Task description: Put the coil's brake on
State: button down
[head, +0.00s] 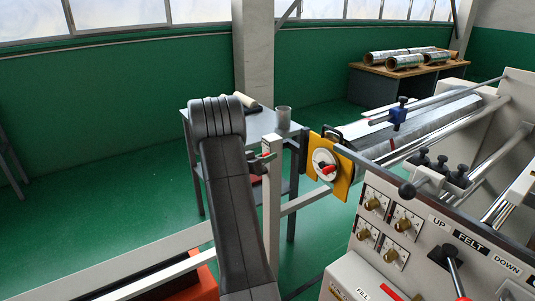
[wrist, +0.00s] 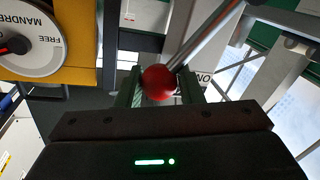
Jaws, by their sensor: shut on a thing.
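My gripper (wrist: 160,88) is shut on a red ball knob (wrist: 159,82) in the wrist view, with a finger on each side of it. The knob sits at the end of a lever beside a grey post (wrist: 194,89) with part of a label, seemingly "ON" upside down. In the head view my arm hides most of the gripper (head: 262,158); the post (head: 271,200) stands just right of it. The lever's exact angle cannot be told. The grey coil (head: 430,122) lies on the machine to the right.
A control panel (head: 395,225) stands at front right. A grey table (head: 262,126) stands behind my arm.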

jog(key=shift+w+a+r+n+p, duration=0.2)
jog(key=shift+w+r+n+p, duration=0.15)
jog(key=shift+p, duration=0.65)
jog(key=shift+w+a+f+n+p, duration=0.1)
jog(key=shift+w+a+n+p, duration=0.15)
jog(key=shift+n+p, duration=0.3)
jog(key=c, duration=1)
grip_release()
jog(key=shift+d, duration=0.1)
jog(key=shift+c, duration=0.2)
jog(key=b+v, duration=0.1)
jog(key=v, duration=1.3)
jog(key=shift+r, duration=0.25)
jog(key=shift+w+g, duration=0.1)
jog(key=shift+g, duration=0.2)
